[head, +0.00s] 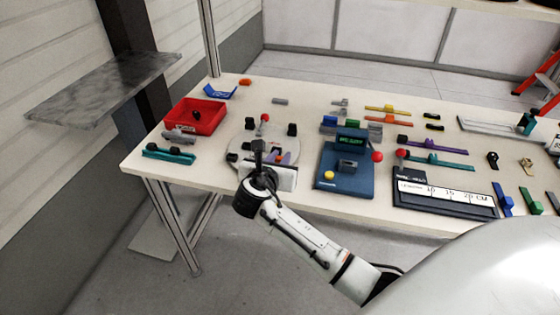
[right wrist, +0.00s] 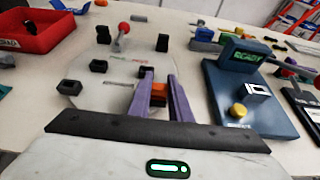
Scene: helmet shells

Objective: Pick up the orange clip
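A small orange block (right wrist: 160,89), which looks like the orange clip, shows between the purple fingers of my right gripper (right wrist: 160,76) in the right wrist view. The fingers stand apart on either side of it. I cannot see clear contact, and its lower part is hidden. In the head view my right gripper (head: 283,158) is low over the front of the round grey plate (head: 236,146), and its wrist hides most of the clip. My left gripper is not in view.
A blue station with a green READY screen (head: 352,140) and a red ball lever (head: 377,156) stands right of the gripper. Black blocks and a red-knobbed post (head: 265,118) stand on the plate. A red bin (head: 195,116) is at the left. Another orange piece (head: 245,82) lies behind.

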